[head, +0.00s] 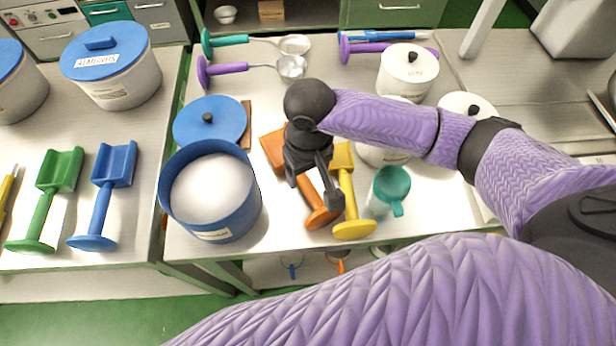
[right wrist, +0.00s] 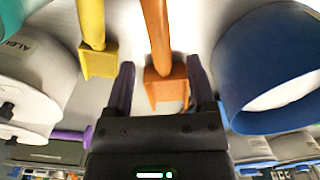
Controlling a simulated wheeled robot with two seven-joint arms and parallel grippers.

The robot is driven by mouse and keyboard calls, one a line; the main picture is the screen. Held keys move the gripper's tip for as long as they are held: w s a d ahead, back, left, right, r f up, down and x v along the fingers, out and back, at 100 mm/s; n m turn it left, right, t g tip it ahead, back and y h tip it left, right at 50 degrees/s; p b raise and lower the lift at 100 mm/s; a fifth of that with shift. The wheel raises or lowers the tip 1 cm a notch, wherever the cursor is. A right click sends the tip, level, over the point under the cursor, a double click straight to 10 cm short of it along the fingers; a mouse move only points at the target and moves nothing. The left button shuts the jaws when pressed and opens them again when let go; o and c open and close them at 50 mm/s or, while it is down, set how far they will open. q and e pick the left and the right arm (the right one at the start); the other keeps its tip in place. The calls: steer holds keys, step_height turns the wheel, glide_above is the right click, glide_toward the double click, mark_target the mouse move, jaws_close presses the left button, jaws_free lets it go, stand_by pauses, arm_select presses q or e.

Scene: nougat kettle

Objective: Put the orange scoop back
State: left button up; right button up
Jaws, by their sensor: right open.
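The orange scoop (head: 273,150) lies on the metal table right of the blue tub, its handle running toward the front edge. My right gripper (head: 313,190) hangs over it and hides part of the handle. In the right wrist view the orange scoop (right wrist: 165,82) appears between the two fingers of my right gripper (right wrist: 162,80), which are spread apart with a gap on each side. I cannot tell the exact height of the fingers above it. My left gripper is not in view.
An open blue tub (head: 247,200) of white powder stands left of the scoop. A yellow scoop (head: 352,205) lies close on the right, beside a teal cup (head: 388,188). White lidded pots (head: 407,70) stand behind. Green (head: 58,172) and blue (head: 113,165) scoops lie on the left table.

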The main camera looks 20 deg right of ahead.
step_height(320, 180, up, 6)
steer(key=p, duration=0.1)
steer(key=shift+r+p, duration=0.15)
steer(key=shift+p, duration=0.15)
stand_by(0.5)
stand_by(0.6)
